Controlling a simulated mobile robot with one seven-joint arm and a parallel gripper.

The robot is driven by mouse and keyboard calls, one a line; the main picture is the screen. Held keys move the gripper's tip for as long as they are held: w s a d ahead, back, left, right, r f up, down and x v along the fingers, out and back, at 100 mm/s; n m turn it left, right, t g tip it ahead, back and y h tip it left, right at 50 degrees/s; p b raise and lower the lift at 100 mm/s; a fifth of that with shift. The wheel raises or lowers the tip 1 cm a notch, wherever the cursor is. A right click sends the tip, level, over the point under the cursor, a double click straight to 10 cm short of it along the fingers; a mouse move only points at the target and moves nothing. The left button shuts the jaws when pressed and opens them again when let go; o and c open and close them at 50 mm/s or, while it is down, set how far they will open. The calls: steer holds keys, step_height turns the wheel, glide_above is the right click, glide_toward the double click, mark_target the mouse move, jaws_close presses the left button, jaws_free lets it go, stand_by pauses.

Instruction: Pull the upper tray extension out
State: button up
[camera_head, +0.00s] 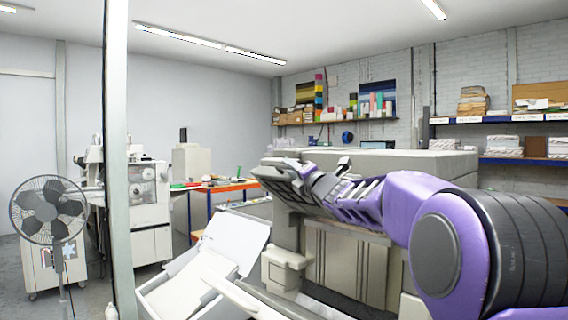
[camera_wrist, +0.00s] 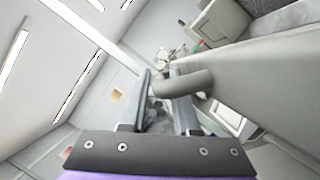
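A grey machine (camera_head: 350,255) stands right of centre in the head view. A dark slatted tray (camera_head: 283,188) slopes out from its upper left side; I cannot tell its extension apart from it. My gripper (camera_head: 325,182) is at this tray, at the end of my purple arm. In the wrist view my gripper (camera_wrist: 160,100) has its two fingers apart. A grey rounded bar (camera_wrist: 187,82) juts from the machine's side across the front of the right finger, its end close to the left finger. I cannot tell whether they touch.
A white open tray (camera_head: 205,265) stands low at the machine's left. A white post (camera_head: 118,160) and a fan (camera_head: 48,212) are farther left. An orange-edged bench (camera_head: 225,186) stands behind. Shelves (camera_head: 500,119) with boxes line the back wall.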

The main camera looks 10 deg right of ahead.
steer(key=shift+w+a+r, duration=0.1)
steer(key=shift+w+a, duration=0.05)
steer(key=shift+w, duration=0.3)
steer(key=shift+s, duration=0.1)
jaws_close()
stand_by(1.1)
